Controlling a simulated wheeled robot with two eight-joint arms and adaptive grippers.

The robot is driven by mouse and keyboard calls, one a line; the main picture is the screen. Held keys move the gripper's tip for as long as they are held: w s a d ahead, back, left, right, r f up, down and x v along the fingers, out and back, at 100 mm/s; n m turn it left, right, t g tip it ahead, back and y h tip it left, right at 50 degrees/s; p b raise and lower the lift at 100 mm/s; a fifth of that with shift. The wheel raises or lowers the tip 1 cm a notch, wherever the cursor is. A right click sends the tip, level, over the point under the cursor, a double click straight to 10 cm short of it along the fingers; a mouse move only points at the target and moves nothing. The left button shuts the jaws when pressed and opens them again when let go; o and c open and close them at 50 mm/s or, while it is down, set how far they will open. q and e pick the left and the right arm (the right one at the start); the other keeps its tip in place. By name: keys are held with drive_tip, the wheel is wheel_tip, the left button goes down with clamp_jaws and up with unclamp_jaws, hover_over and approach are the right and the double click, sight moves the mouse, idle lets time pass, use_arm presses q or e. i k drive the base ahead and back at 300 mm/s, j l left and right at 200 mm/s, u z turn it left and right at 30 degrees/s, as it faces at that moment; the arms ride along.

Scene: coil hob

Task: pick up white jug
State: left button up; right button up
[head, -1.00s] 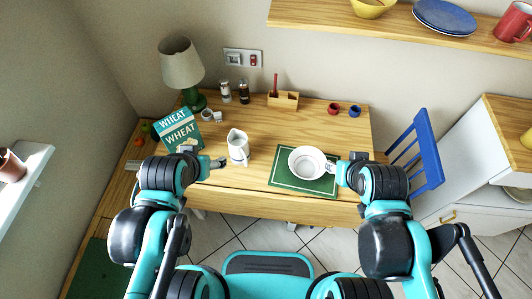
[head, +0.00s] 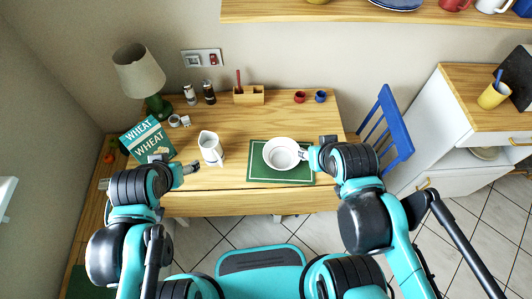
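The white jug (head: 210,149) stands upright on the wooden table, left of the white bowl. My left gripper (head: 194,167) is just left of and in front of the jug, apart from it as far as I can see. Its fingers are small and I cannot tell whether they are open. My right gripper (head: 304,154) is at the right rim of the white bowl (head: 281,153), which sits on a green mat (head: 262,175). The fingertips overlap the rim in the picture, and I cannot tell whether they are shut on it.
A wheat box (head: 147,138), a green lamp (head: 140,74) and two shakers (head: 200,94) stand at the left and back of the table. A wooden holder (head: 248,95) and small red and blue cups (head: 310,97) are at the back. A blue chair (head: 388,135) is at the right.

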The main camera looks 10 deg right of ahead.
sight(214, 155)
drive_tip(key=j+z, duration=0.25)
drive_tip(key=z, duration=0.15)
drive_tip(key=k+j+z, duration=0.15)
drive_tip(key=z, duration=0.25)
drive_tip(key=k+j+z, duration=0.15)
drive_tip(key=z, duration=0.25)
